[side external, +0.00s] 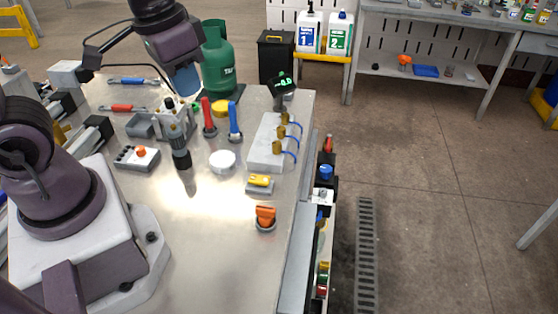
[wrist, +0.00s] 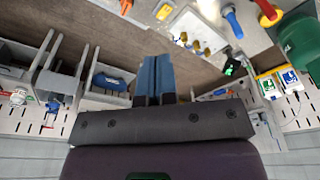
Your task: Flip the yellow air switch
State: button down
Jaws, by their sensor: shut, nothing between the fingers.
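The yellow switch (side external: 260,180) sits on a small grey base on the metal table, near its right edge. In the wrist view the yellow switch (wrist: 163,12) shows at the top edge, beyond the fingertips. My gripper (side external: 184,80) is raised over the back of the table, well away from the switch, up and to its left. In the wrist view my gripper's blue fingers (wrist: 155,76) are shut together with nothing between them.
An orange knob (side external: 265,214) stands just in front of the switch. A white block with brass fittings (side external: 266,142) lies behind it. Red (side external: 208,115) and blue (side external: 234,120) handles and a green gas bottle (side external: 217,58) stand farther back. The table's front middle is clear.

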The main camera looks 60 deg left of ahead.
jog(key=s+r+t, duration=0.3)
jog(key=r, duration=0.3)
jog(key=shift+s+r+t, duration=0.25)
jog(key=shift+t, duration=0.05)
jog(key=w+f+n+g, duration=0.5)
jog(key=w+f+n, duration=0.3)
jog(key=w+f, duration=0.8)
jog(key=shift+d+f+n+g, duration=0.3)
jog(key=shift+d+f+n, duration=0.1)
jog(key=shift+f, duration=0.55)
